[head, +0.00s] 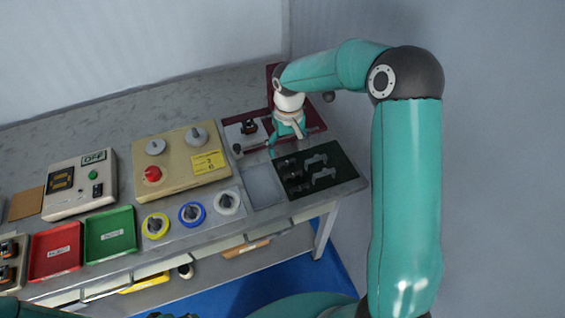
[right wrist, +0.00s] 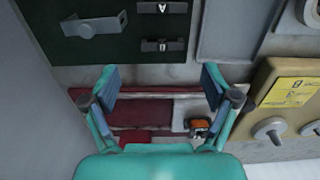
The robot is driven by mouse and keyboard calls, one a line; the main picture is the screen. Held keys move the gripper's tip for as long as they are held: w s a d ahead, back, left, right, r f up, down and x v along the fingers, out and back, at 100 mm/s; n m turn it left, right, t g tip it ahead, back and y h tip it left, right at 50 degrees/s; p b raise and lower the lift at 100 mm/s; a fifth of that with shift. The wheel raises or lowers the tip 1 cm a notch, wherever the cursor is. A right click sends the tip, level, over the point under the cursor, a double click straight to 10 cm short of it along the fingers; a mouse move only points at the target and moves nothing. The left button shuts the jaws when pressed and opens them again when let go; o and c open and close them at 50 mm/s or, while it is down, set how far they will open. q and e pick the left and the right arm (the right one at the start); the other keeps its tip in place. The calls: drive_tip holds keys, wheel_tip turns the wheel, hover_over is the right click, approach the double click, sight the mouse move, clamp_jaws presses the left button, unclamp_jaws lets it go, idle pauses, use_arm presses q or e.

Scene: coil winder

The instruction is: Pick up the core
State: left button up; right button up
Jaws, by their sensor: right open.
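The dark green tray (head: 318,187) at the bench's right end holds several grey and dark pieces; it also shows in the right wrist view (right wrist: 100,48). Two dark bars with pale marks, an upper bar (right wrist: 162,7) and a lower bar (right wrist: 163,45), lie there beside a grey bracket (right wrist: 94,23). A black and orange part (head: 249,127) sits on a white plate behind the tray; it also shows in the right wrist view (right wrist: 199,125). I cannot tell which piece is the core. My right gripper (right wrist: 160,80) is open and empty, above the strip between tray and dark red base. My left gripper is out of view.
A grey empty tray (head: 263,186) lies left of the green tray. A wall stands close on the right.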

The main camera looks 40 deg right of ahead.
sight(286, 161)
drive_tip(key=shift+a+f+p, duration=0.2)
drive_tip(key=shift+f+p, duration=0.7)
drive_tip(key=shift+f, duration=1.9)
drive_tip(key=c, duration=1)
drive_tip(key=shift+r, duration=0.1)
drive_tip(key=shift+c, duration=0.2)
drive_tip(key=shift+r, duration=0.75)
wheel_tip(286, 161, up, 18)
drive_tip(key=b, duration=0.2)
drive_tip(key=shift+r, duration=0.2)
drive_tip(key=shift+f, duration=0.1)
